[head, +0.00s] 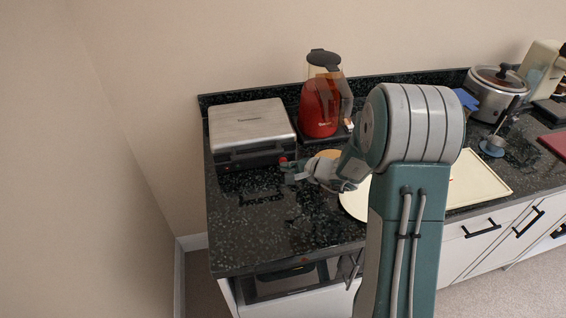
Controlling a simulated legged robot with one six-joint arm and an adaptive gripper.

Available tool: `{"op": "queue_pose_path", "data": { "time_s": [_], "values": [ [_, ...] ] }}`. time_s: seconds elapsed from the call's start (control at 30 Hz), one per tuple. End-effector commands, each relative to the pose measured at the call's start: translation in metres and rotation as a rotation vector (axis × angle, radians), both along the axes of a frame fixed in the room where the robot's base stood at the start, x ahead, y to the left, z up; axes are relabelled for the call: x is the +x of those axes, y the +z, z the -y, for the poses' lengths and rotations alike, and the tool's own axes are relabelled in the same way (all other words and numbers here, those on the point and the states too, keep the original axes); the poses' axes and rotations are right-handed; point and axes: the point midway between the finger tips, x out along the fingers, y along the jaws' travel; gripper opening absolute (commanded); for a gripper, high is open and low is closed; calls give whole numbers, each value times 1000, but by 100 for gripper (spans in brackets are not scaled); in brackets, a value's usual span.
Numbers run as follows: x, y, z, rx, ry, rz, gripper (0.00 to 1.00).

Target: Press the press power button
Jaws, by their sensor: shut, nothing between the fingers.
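The press (248,124), a silver-topped appliance with a dark front, stands closed on the dark counter at the left, against the back wall. My gripper (287,170) is shut and empty. Its tip is just in front of the press's right front corner. The power button cannot be made out clearly, and I cannot tell whether the tip touches the press.
A red kettle (321,108) stands right of the press. A round cream item (354,204) and a pale board (478,181) lie partly behind my arm. A silver cooker (496,95) stands farther right. The dark counter (270,235) is bare in front of the press.

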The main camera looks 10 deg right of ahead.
Motion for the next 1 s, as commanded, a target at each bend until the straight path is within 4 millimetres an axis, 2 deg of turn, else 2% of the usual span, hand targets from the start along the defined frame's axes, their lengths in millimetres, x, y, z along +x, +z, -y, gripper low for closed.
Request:
{"op": "queue_pose_path", "data": {
  "time_s": [0.53, 1.0],
  "values": [
    [4, 0, 0, 0, 0, 0, 0],
    [-11, 0, 0, 0, 0, 0, 0]
  ]
}}
